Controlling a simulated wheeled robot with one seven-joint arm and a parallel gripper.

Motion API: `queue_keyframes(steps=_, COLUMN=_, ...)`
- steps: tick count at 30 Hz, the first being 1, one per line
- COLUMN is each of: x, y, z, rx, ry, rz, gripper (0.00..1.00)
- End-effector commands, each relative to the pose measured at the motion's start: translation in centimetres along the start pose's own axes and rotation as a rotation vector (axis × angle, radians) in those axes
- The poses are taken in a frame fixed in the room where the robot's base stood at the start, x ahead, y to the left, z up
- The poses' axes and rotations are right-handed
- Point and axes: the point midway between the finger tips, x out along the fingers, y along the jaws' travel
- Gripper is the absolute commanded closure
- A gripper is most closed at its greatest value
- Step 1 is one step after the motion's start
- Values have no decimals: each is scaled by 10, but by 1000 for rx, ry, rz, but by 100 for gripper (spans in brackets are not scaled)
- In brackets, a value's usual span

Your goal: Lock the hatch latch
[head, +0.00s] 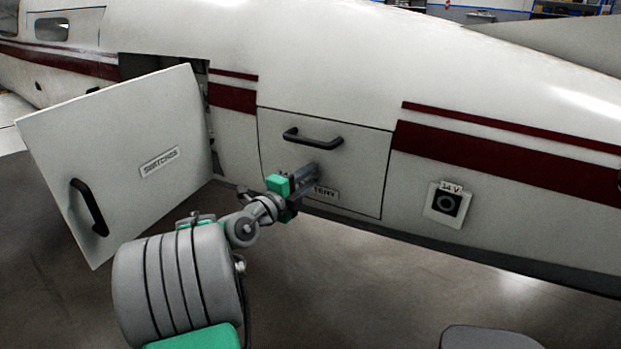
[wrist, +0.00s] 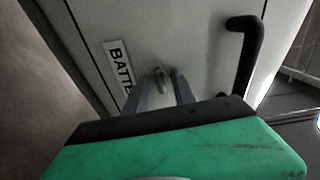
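The white battery hatch (head: 345,148) is closed in the aircraft's side, with a black handle (head: 312,136) near its top. Its battery label (head: 326,193) is partly covered by my gripper (head: 312,172), which reaches the hatch's lower left part. In the wrist view, my gripper (wrist: 162,92) has its two grey fingers apart and pointing at the panel. A small grey latch (wrist: 160,78) shows between the fingertips, beside the battery label (wrist: 119,65). I cannot tell whether the fingers touch it. In the head view the latch is hidden behind my gripper.
An open white door marked "switches" (head: 130,130) swings out on the left, close to my arm. A 14 V socket (head: 446,204) sits on the fuselage to the right. The black handle (wrist: 243,50) stands out right of my fingers. The floor below is clear.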

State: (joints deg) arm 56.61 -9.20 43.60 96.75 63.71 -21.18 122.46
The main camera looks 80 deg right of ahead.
Motion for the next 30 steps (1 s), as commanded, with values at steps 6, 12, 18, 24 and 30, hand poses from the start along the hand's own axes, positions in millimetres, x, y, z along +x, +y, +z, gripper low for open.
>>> queue_keyframes(steps=6, x=0, y=2, z=0, rx=1, ry=0, rz=0, gripper=69)
queue_keyframes(steps=12, x=0, y=3, z=0, rx=1, ry=-1, rz=0, gripper=69)
queue_keyframes(steps=18, x=0, y=0, z=0, rx=0, ry=0, rz=0, gripper=69)
queue_keyframes(steps=24, x=0, y=0, z=0, rx=0, ry=0, rz=0, gripper=76)
queue_keyframes(steps=30, x=0, y=0, z=0, rx=0, ry=0, rz=0, gripper=93)
